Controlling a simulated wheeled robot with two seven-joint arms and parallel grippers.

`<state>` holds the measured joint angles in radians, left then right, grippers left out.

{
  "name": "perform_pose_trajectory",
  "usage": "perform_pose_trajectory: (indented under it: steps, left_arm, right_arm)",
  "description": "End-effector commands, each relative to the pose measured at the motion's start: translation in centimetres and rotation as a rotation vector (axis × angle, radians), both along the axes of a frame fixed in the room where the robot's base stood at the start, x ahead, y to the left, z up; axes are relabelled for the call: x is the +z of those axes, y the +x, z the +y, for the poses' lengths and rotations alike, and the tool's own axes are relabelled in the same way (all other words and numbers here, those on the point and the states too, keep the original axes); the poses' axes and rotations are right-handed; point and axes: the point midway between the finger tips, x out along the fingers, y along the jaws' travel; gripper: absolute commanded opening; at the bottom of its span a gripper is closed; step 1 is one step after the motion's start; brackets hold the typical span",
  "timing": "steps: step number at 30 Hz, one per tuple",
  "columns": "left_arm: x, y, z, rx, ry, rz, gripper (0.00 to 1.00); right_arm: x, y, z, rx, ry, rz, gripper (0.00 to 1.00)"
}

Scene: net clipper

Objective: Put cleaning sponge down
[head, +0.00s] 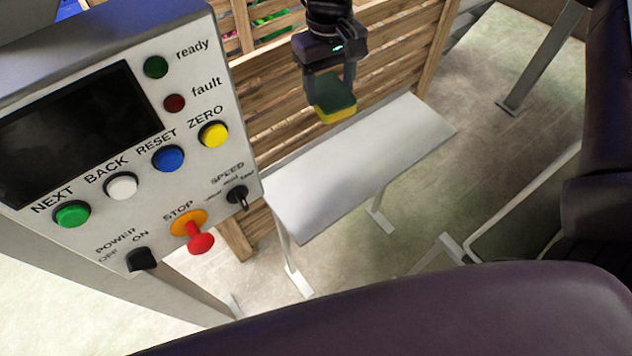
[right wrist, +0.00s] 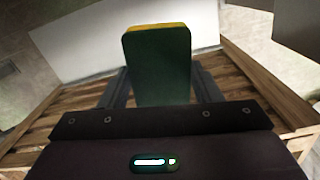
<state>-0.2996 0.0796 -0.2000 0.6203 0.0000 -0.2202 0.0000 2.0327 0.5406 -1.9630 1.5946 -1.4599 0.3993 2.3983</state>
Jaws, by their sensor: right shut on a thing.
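The cleaning sponge (head: 335,99) is green with a yellow layer below. My right gripper (head: 333,92) is shut on it, one finger on each side, and holds it at the far edge of a narrow white table (head: 360,165). In the head view I cannot tell whether the sponge touches the table or hangs just above it. In the right wrist view the green face of the sponge (right wrist: 158,65) stands between the two dark fingers (right wrist: 160,88), with the white table (right wrist: 85,45) behind it. My left gripper is not in view.
A control panel (head: 125,150) with coloured buttons, a red stop knob and a dark screen stands at the left. A slatted wooden crate (head: 280,105) stands behind the table. The table top is bare. Floor (head: 480,130) shows free at the right.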

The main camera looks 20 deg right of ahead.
Motion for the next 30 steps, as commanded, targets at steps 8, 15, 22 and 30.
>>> perform_pose_trajectory:
  steps: [8,15,22,30]
  left_arm:
    - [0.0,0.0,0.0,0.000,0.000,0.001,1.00]
    - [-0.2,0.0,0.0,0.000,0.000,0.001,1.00]
    - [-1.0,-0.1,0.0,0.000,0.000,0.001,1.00]
    - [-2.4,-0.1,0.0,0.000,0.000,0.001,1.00]
  right_arm:
    - [-6.3,-3.6,2.7,0.156,0.022,-0.012,0.37]
    - [-9.3,-4.4,3.2,0.185,0.031,-0.021,0.37]
    - [-15.5,-4.4,3.2,0.183,0.031,-0.018,0.37]
    - [-22.0,-4.4,3.2,0.183,0.030,-0.021,0.37]
